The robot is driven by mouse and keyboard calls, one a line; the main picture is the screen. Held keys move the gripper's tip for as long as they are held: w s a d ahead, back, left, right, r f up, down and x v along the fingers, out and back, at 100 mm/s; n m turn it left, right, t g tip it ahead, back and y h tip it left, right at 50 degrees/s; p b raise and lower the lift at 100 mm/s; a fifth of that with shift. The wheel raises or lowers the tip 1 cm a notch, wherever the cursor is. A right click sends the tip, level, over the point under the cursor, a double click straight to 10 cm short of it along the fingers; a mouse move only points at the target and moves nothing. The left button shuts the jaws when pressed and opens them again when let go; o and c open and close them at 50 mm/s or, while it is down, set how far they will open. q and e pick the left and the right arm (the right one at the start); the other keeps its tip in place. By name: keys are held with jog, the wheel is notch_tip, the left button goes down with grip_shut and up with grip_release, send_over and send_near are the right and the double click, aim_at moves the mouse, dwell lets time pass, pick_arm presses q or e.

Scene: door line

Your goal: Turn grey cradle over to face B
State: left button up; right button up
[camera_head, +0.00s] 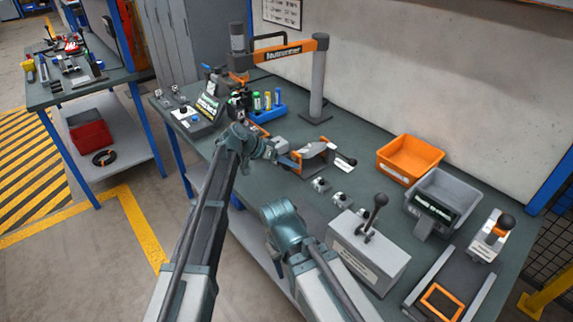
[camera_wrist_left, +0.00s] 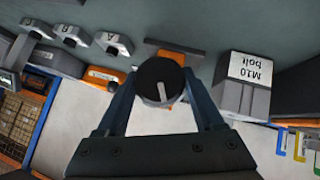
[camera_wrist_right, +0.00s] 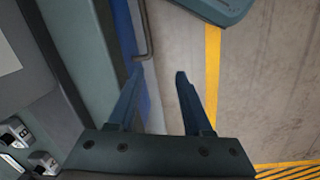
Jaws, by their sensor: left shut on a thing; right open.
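The cradle (camera_head: 315,158) stands on the bench in the head view, with orange end plates and a grey body between them. A black knob on a stem sticks out at its right side. My left gripper (camera_head: 287,161) is at the cradle's left end. In the left wrist view its fingers are shut on a round black knob (camera_wrist_left: 160,82) with a white line, in front of an orange plate (camera_wrist_left: 166,50). I cannot tell which face of the cradle is up. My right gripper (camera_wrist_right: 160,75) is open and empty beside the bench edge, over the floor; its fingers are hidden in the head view.
Small grey blocks (camera_head: 341,200), some marked A and B in the left wrist view (camera_wrist_left: 112,43), sit in front of the cradle. A lever box (camera_head: 368,250), an orange bin (camera_head: 408,158) and a grey bin (camera_head: 448,190) stand to the right. An orange-armed post (camera_head: 318,80) stands behind.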

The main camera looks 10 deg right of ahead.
pick_arm(q)
jog(key=shift+f+g+h, duration=0.1)
jog(key=shift+g+h, duration=0.2)
jog(key=shift+n, duration=0.3)
jog(key=o, duration=1.4)
jog(key=shift+c, duration=0.2)
jog(key=p+v, duration=0.8)
jog(key=v, duration=0.6)
jog(key=shift+f, duration=0.1)
